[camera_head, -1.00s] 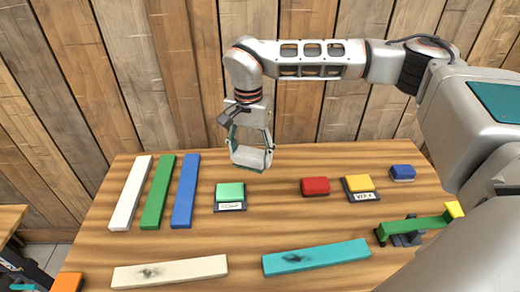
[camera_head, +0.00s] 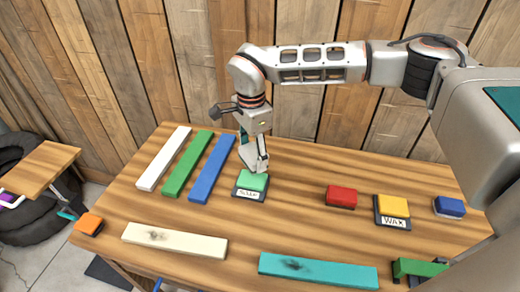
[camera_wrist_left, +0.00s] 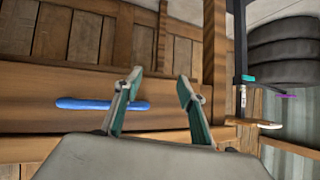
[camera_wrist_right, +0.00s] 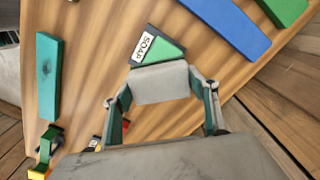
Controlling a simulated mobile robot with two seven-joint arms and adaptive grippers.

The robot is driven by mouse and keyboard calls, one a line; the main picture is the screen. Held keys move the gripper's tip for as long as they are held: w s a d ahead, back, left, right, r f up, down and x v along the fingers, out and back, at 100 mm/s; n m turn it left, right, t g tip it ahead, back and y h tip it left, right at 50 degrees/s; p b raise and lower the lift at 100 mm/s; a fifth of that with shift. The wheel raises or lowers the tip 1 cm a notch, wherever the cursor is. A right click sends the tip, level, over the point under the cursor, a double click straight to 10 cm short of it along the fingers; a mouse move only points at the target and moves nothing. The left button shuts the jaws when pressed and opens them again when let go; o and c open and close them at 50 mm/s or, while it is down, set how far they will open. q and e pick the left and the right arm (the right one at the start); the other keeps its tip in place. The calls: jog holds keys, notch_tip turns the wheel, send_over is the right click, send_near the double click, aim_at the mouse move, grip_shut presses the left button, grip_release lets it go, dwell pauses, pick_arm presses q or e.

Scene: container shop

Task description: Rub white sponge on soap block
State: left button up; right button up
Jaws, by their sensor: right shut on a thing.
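The soap block (camera_head: 252,180) is green and sits on a dark tray (camera_head: 249,195) with a white SOAP label. My right gripper (camera_head: 253,152) is shut on the white sponge (camera_wrist_right: 160,83), just behind and above the soap block in the head view. In the right wrist view the sponge lies across both fingertips and overlaps the lower part of the green soap block (camera_wrist_right: 165,50). I cannot tell whether they touch. My left gripper (camera_wrist_left: 158,88) is open and empty in the left wrist view, below or beside a wooden table edge.
White, green and blue bars (camera_head: 212,168) lie left of the soap. A red block (camera_head: 341,196), a yellow block on a WAX tray (camera_head: 393,224) and a blue block (camera_head: 449,206) are to the right. Cream (camera_head: 175,241) and teal (camera_head: 318,270) bars lie in front.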

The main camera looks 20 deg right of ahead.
jog(key=shift+a+f, duration=0.2)
jog(key=shift+f, duration=0.05)
jog(key=b, duration=0.4)
send_over(252, 179)
notch_tip(252, 179, down, 4)
jog(key=shift+f, duration=0.2)
jog(key=shift+f+b, duration=0.35)
jog(key=shift+f, duration=0.35)
jog(key=shift+f, duration=0.45)
dwell(0.4)
jog(key=shift+f, duration=0.15)
dwell(1.8)
jog(key=shift+w+r+p, duration=0.1)
jog(key=shift+r+p, duration=1.4)
jog(key=shift+r, duration=0.55)
jog(key=shift+r+p, duration=1.2)
jog(key=shift+r, duration=0.4)
